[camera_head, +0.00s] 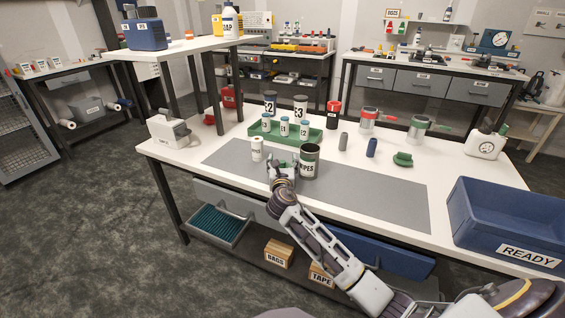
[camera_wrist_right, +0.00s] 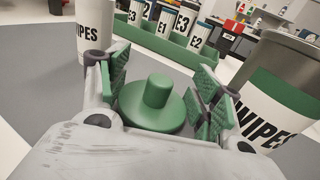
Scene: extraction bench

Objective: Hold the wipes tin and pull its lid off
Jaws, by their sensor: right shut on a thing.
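The wipes tin (camera_head: 308,162) stands upright on the grey mat, with a dark, open-looking top and a dark green band. It also shows at the right of the right wrist view (camera_wrist_right: 275,100), its label partly cut off. My right gripper (camera_head: 278,165) is just left of the tin. In the right wrist view my right gripper (camera_wrist_right: 162,95) is shut on a round green lid with a knob (camera_wrist_right: 155,103), the lid lying between its finger pads. The lid is apart from the tin. My left gripper is not in view.
A smaller white wipes container (camera_head: 257,149) stands left of my gripper. Behind is a green tray (camera_head: 313,136) with several small labelled cans. The mat's right part (camera_head: 390,195) is clear.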

